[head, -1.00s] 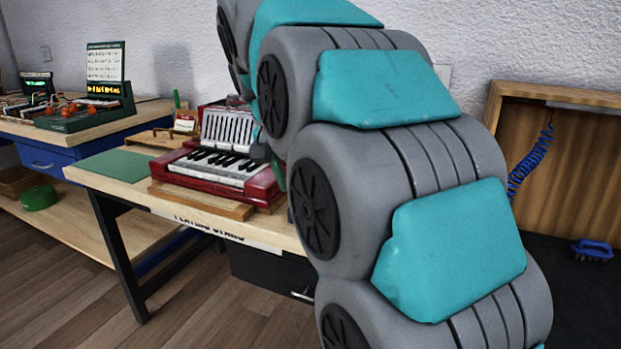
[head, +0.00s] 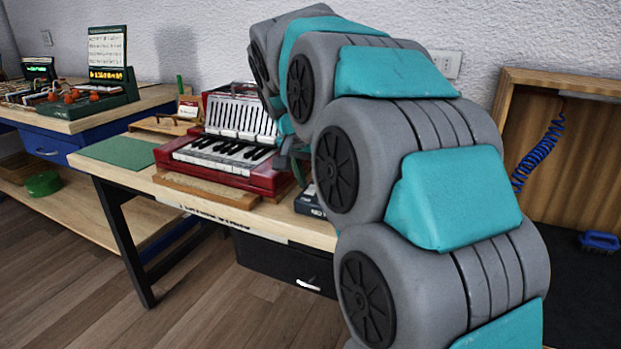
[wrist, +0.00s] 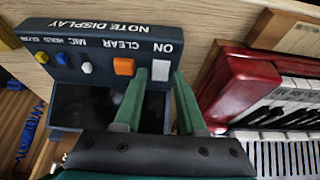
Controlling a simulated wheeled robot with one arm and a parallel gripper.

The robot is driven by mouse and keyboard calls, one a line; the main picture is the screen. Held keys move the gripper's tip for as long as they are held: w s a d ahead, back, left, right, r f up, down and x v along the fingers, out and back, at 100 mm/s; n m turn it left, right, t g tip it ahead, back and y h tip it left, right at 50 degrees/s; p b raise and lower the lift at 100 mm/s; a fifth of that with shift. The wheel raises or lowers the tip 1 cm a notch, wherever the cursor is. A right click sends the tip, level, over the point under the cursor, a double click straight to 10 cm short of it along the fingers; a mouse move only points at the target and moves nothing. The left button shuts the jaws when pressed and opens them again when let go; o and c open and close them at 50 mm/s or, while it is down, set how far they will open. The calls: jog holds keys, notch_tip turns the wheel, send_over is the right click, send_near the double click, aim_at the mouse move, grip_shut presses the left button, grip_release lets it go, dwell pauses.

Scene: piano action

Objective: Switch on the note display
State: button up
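The note display (wrist: 205,40) is a dark box with upside-down lettering in the wrist view; its front panel (wrist: 100,35) carries a white ON switch (wrist: 161,72), an orange CLEAR button (wrist: 124,66) and small knobs. The dark area below the panel shows no lit text. My gripper (wrist: 160,85) is open, its two green fingers apart, with the white switch showing between their tips. I cannot tell whether they touch it. In the head view, a dark box (head: 309,203), probably the display, shows partly behind my arm on the bench, right of the red accordion.
The red accordion (head: 225,165) lies close beside the display; its keys also show in the wrist view (wrist: 285,100). A green mat (head: 118,152) lies at the bench's left. A second table with a lit device (head: 105,75) stands further left. A wooden panel with a blue coil (head: 540,150) is at right.

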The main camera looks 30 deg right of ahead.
jog(key=shift+f, duration=0.1)
grip_shut()
dwell(0.3)
jog(key=shift+w+d, duration=0.1)
jog(key=shift+w, duration=0.1)
jog(key=shift+w+d+g+y, duration=0.15)
jog(key=shift+d+g+y, duration=0.1)
jog(key=shift+g+y, duration=0.5)
jog(key=shift+w+d+g+y, duration=0.2)
jog(key=shift+g+y, duration=0.35)
jog(key=shift+y, duration=0.3)
jog(key=shift+s, duration=0.1)
